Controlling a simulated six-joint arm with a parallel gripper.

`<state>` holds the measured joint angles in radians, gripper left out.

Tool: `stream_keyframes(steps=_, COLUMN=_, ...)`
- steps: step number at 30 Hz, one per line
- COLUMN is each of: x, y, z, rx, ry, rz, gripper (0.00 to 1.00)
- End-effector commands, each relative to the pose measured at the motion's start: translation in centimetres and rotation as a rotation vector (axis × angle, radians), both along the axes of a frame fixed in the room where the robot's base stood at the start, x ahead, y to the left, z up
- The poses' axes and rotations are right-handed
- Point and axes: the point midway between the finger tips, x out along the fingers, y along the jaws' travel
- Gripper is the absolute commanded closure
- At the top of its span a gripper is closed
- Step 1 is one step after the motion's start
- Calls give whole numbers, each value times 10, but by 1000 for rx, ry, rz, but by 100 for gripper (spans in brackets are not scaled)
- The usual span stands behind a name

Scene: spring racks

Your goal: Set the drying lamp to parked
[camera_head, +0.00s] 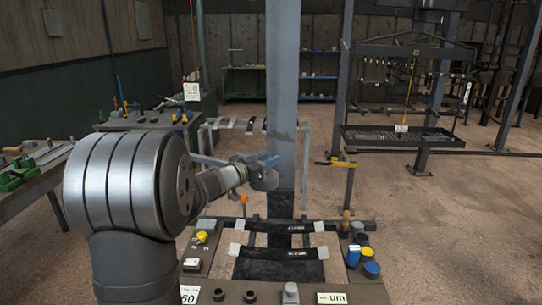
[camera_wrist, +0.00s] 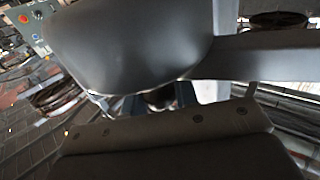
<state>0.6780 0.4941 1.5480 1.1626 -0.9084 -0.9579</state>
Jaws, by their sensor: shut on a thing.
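In the wrist view, a large smooth dark-grey rounded body (camera_wrist: 130,45), apparently the drying lamp's head, fills the upper middle. A grey arm (camera_wrist: 255,58) runs from it to the right. My gripper (camera_wrist: 163,100) is just below it, shut on a part of the lamp; the grip is mostly hidden in shadow. In the head view, my gripper (camera_head: 250,165) is in front of the grey post (camera_head: 283,90), beside a blue piece. The lamp's head is hard to tell from my wrist there. No parked mark is readable.
Below my gripper is a bench (camera_head: 240,292) with dark curved strips (camera_head: 290,254), blue and yellow pots (camera_head: 371,269) and small knobs. A cluttered table (camera_head: 35,180) stands at left. A hanging rack (camera_head: 405,135) is at back right. Open floor lies to the right.

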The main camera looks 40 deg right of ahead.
Motion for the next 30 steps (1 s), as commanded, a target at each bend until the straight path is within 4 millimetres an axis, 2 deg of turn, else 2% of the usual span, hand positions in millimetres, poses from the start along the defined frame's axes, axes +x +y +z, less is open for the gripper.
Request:
stream_keyframes(steps=9, x=-27, y=80, z=0, rx=1, ry=0, rz=-260, gripper=100)
stream_keyframes(steps=18, x=-34, y=153, z=-1, rx=1, ry=1, rz=-500, gripper=100)
stream_keyframes(steps=24, x=-32, y=187, z=0, rx=0, ry=0, rz=-614, gripper=100)
stream_keyframes(steps=30, x=-30, y=206, z=0, rx=0, ry=0, rz=-679, gripper=100)
